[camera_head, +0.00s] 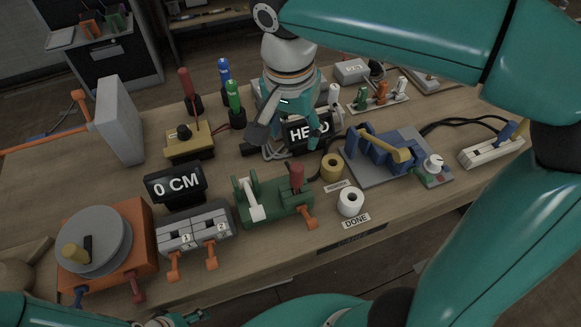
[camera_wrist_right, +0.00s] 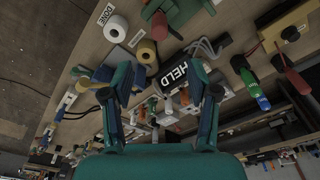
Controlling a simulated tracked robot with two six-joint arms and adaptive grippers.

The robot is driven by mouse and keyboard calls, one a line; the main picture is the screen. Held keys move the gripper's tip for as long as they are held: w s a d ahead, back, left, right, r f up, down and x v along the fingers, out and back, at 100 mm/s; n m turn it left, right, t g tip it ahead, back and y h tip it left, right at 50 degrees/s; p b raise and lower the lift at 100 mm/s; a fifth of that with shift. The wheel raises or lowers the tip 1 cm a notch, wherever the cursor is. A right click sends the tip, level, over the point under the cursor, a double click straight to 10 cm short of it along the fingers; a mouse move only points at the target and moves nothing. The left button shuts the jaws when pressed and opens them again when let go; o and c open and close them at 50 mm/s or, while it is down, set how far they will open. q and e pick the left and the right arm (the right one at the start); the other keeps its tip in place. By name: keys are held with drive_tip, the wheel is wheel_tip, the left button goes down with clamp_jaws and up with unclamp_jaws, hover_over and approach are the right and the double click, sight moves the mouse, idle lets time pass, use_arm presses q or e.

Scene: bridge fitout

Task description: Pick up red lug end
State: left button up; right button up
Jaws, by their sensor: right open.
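A dark red lug-like piece (camera_head: 137,288) hangs at the front of the orange winch box (camera_head: 143,235); I cannot tell for sure that it is the red lug end. An orange piece (camera_head: 382,92) stands between a green and a white one on a small pale rack (camera_head: 372,102) at the back right. My right gripper (camera_head: 289,126) is open and empty above the table's middle, near the HELD display. Its spread fingers also show in the right wrist view (camera_wrist_right: 160,92). Only a sliver of my left arm shows at the bottom left; its jaws are unclear.
The HELD display (camera_head: 325,130), blue clamp fixture (camera_head: 378,146), green fixture (camera_head: 272,208), grey switch block (camera_head: 195,231) and 0 CM display (camera_head: 174,184) crowd the table. Tall red, blue and green handled tools (camera_head: 234,98) stand left of the right gripper.

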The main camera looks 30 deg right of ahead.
sight(296, 167)
drive_tip(key=f, duration=0.3)
drive_tip(key=d+f, duration=0.1)
drive_tip(key=f, duration=0.6)
drive_tip(key=shift+d+f, duration=0.3)
drive_tip(key=shift+f, duration=0.05)
drive_tip(key=shift+w+d+f+p, duration=0.1)
drive_tip(key=shift+w+f+p, duration=0.05)
drive_tip(key=shift+f, duration=0.75)
drive_tip(key=shift+w+a+f+p, duration=0.1)
drive_tip(key=shift+w+f+p, duration=0.1)
drive_tip(key=shift+f, duration=0.65)
drive_tip(key=shift+w+d+f+p, duration=0.1)
drive_tip(key=shift+w+f+p, duration=0.05)
drive_tip(key=shift+f, duration=0.75)
clamp_jaws()
drive_tip(key=shift+r, duration=0.2)
wheel_tip(296, 167, up, 20)
drive_tip(key=shift+f, duration=0.15)
